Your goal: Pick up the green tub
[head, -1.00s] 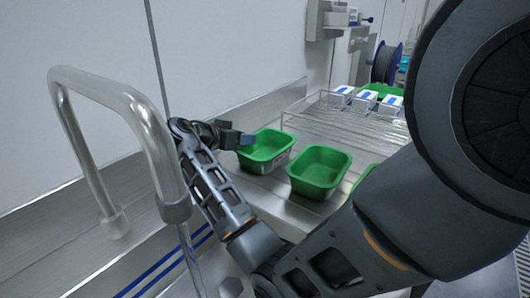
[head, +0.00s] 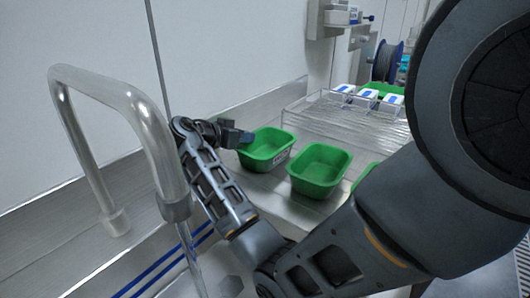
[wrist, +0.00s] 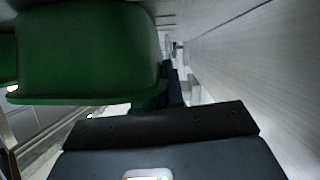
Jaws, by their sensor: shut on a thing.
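Several green tubs stand on the steel counter. My gripper (head: 243,138) is shut on this tub's left rim. In the wrist view the tub's green wall (wrist: 90,50) fills the upper left, beside the dark fingers (wrist: 174,88). The head view does not clearly show whether the tub's base touches the counter. A second green tub (head: 319,170) stands just to the right, and a third (head: 364,174) is mostly hidden by my arm.
A wire rack (head: 340,122) stands behind the tubs, with white-and-blue boxes (head: 366,97) and another green tub (head: 384,89) beyond. The wall runs close behind the gripper. My arm covers the right side.

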